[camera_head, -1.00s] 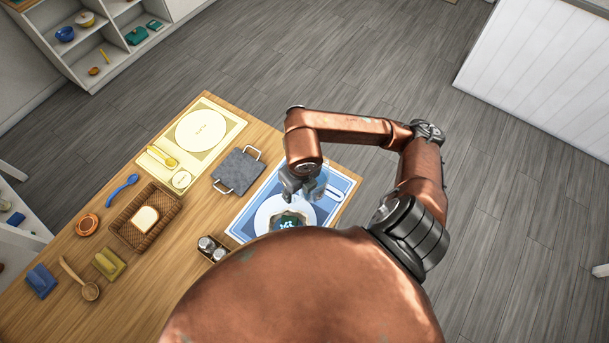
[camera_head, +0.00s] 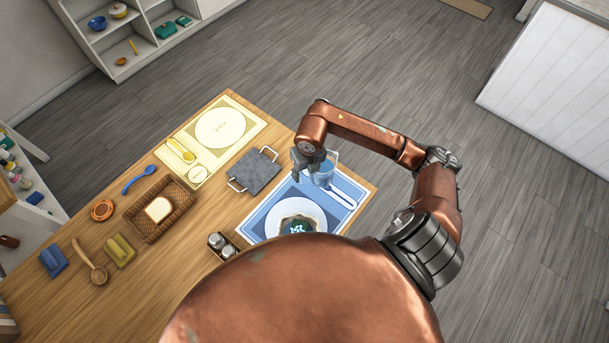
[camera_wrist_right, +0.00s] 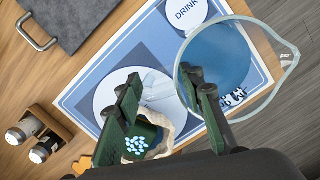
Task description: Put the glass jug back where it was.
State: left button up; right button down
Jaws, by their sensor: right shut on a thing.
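The clear glass jug (camera_head: 326,172) is in my right gripper (camera_head: 313,166), over the far part of the blue placemat (camera_head: 257,222). In the right wrist view the jug (camera_wrist_right: 232,62) shows its round rim, with its spout to the right. My right gripper (camera_wrist_right: 163,78) is shut on it, with a pale see-through part between the fingers, maybe the handle. A printed "DRINK" circle (camera_wrist_right: 186,12) lies partly behind the rim. I cannot tell whether the jug's base touches the mat. My left gripper is not in view.
A plate (camera_head: 279,215) with a dark green, white-dotted item lies on the mat. Nearby are a grey slab with handles (camera_head: 254,172), shakers in a holder (camera_head: 222,245) and a bread basket (camera_head: 148,228). A yellow placemat (camera_head: 246,114) lies farther off. The table's right edge is close.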

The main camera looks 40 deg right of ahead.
jog(key=shift+w+d+f, duration=0.15)
jog(key=shift+w+f, duration=0.1)
jog(key=shift+f, duration=0.6)
jog(key=shift+w+d+f, duration=0.1)
jog(key=shift+w+f, duration=0.2)
jog(key=shift+f, duration=0.5)
jog(key=shift+w+d+f, duration=0.15)
jog(key=shift+w+f, duration=0.1)
jog(key=shift+f, duration=0.6)
jog(key=shift+f, duration=0.1)
jog(key=c, duration=1.3)
grip_release()
jog(key=r, duration=0.4)
jog(key=s+r, duration=0.1)
jog(key=r, duration=0.7)
jog(key=shift+s+a, duration=0.1)
jog(key=shift+s, duration=0.2)
